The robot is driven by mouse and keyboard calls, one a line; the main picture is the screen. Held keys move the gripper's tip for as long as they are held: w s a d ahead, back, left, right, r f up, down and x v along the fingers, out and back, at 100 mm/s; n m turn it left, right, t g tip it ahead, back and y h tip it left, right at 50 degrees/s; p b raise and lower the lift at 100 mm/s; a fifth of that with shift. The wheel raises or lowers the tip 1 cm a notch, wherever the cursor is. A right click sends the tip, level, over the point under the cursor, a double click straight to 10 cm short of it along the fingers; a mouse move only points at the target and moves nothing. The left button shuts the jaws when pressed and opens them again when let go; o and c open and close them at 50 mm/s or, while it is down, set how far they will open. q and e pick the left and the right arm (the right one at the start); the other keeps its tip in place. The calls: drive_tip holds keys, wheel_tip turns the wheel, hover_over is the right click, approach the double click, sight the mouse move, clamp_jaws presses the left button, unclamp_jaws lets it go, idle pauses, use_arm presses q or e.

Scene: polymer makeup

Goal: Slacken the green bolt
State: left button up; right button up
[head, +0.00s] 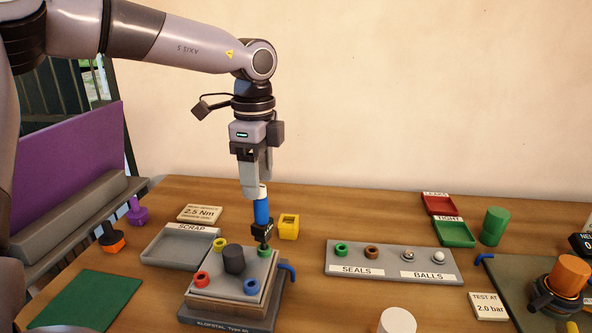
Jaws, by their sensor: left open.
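The green bolt (264,252) is at the back right corner of the grey plate (228,284) on the block labelled KLOPSTAL. A blue tool (262,211) with a white top and a black lower head stands upright just above the green bolt. Whether its tip touches the bolt is too small to tell. My left gripper (257,190) points down at the tool's top end, open, with its fingers around or right beside it. Yellow, red and blue bolts sit at the plate's other corners, and a dark cylinder (234,260) stands in its middle. My right gripper is out of view.
The grey SCRAP tray (179,257) is left of the block and a yellow holder (289,227) is behind it. The SEALS and BALLS tray (392,262) is to the right. A white cylinder (397,320) stands at the front. Bare table lies between.

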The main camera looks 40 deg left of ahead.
sight(261, 202)
use_arm(q)
drive_tip(key=shift+w+d+f, duration=0.1)
drive_tip(key=shift+d+f, duration=0.05)
drive_tip(key=shift+f, duration=0.3)
drive_tip(key=shift+f+p, duration=0.5)
drive_tip(key=shift+f, duration=2.65)
drive_tip(key=c, duration=1)
drive_tip(key=shift+r, duration=0.2)
clamp_jaws()
drive_tip(key=shift+r, duration=0.2)
drive_tip(key=shift+r, duration=0.25)
drive_tip(key=shift+r, duration=0.1)
